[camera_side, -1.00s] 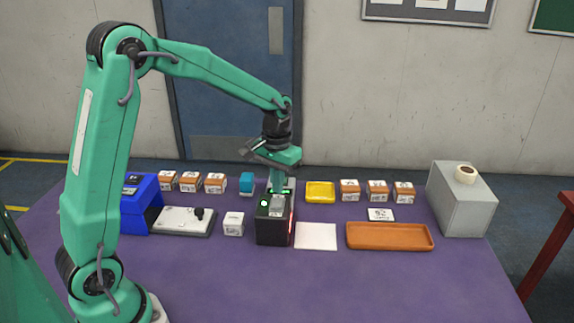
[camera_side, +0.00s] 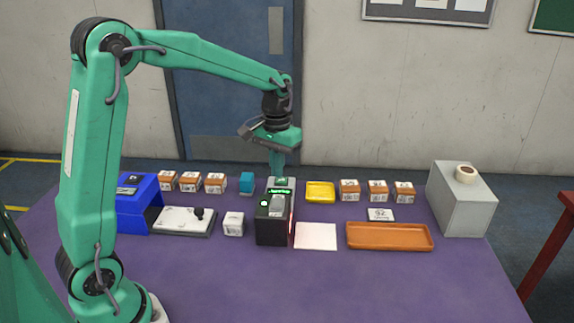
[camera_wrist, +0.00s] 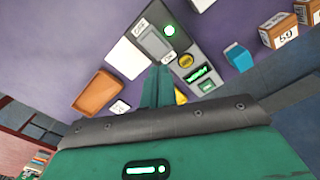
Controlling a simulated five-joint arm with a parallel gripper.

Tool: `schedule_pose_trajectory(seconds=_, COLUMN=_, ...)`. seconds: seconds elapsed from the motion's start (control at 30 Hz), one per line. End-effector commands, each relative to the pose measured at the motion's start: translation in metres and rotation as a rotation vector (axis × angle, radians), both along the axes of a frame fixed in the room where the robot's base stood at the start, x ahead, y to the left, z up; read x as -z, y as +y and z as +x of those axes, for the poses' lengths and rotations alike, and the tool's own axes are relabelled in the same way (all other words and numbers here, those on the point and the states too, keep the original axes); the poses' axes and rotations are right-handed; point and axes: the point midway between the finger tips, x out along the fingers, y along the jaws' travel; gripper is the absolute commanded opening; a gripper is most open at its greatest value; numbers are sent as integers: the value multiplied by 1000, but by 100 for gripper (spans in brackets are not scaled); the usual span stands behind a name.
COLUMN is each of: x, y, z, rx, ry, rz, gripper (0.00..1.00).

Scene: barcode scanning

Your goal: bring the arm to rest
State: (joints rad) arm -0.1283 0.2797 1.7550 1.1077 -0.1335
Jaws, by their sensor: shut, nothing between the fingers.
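My gripper (camera_side: 278,172) is shut and empty. It points down above the back of the black scanner box (camera_side: 267,232), and I cannot tell in the side view whether its tips clear the panel behind. In the wrist view my gripper (camera_wrist: 158,76) shows as two green fingers side by side, with the scanner's grey top (camera_wrist: 155,42) beyond the tips. A green-lit display (camera_side: 280,191) shows just below the fingers in the side view. My arm is raised, with the forearm sloping down to the right.
White pad (camera_side: 316,236), orange tray (camera_side: 390,246) and yellow dish (camera_side: 320,197) lie right of the scanner. A white cube (camera_side: 233,224), blue carton (camera_side: 247,183) and blue stand (camera_side: 140,222) stand left. Several brown boxes line the back. The purple table's front (camera_side: 330,295) is clear.

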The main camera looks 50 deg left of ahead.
Motion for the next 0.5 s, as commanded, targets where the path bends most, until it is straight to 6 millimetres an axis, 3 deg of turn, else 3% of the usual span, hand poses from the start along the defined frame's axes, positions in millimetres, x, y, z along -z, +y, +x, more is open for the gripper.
schedule_pose_trajectory(seconds=0.27, x=-1, y=0, z=0, rx=1, ry=-2, rz=1, gripper=0)
schedule_pose_trajectory(seconds=0.5, x=-14, y=-5, z=-11, rx=17, ry=-33, rz=5, gripper=0)
